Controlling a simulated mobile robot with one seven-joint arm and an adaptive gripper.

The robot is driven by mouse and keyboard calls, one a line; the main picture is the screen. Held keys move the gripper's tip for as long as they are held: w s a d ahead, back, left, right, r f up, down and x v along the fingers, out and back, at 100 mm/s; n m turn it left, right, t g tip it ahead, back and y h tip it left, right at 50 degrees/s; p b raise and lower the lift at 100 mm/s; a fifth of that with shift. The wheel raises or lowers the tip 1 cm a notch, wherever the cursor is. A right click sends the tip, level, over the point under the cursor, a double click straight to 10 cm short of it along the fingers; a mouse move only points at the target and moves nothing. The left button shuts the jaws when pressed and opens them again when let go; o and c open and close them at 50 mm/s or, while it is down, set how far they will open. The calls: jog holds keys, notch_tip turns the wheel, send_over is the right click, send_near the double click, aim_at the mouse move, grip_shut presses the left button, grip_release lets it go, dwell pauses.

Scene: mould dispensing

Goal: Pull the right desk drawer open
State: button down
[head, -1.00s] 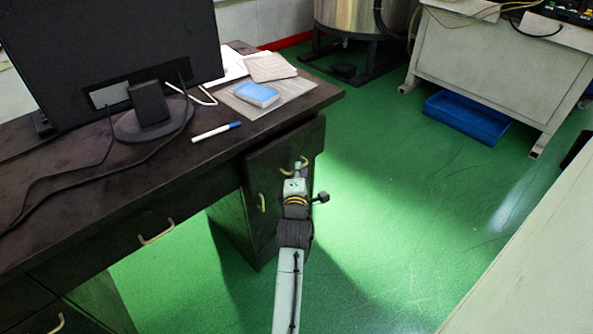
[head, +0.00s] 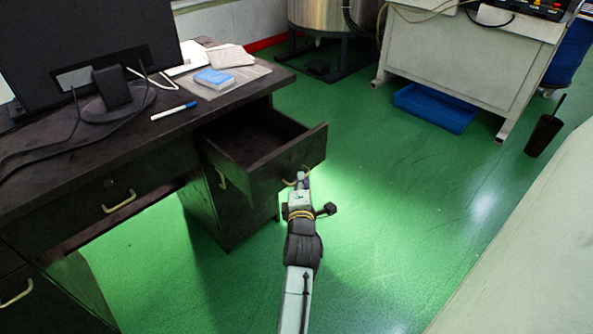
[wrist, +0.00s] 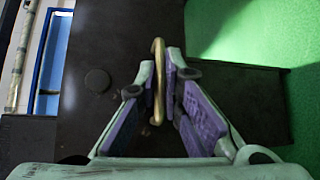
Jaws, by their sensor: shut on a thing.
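The right desk drawer (head: 287,171) stands pulled out from the dark desk (head: 150,133), and its empty-looking inside shows in the head view. My gripper (head: 303,180) is at the drawer's front. In the wrist view my gripper (wrist: 166,95) has its purple-padded fingers shut on the brass drawer handle (wrist: 159,70), one finger on each side. The handle (head: 290,182) shows partly beside my gripper in the head view. The drawer front (wrist: 100,75) fills much of the wrist view.
A monitor (head: 90,45), a pen (head: 173,111) and a blue box (head: 214,79) are on the desk. A pale surface (head: 530,240) bounds the right side.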

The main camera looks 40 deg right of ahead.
jog(key=shift+s, duration=1)
jog(key=c, duration=1.7)
grip_release()
jog(key=v, duration=0.7)
jog(key=shift+s+a+r, duration=0.1)
jog(key=shift+s, duration=0.1)
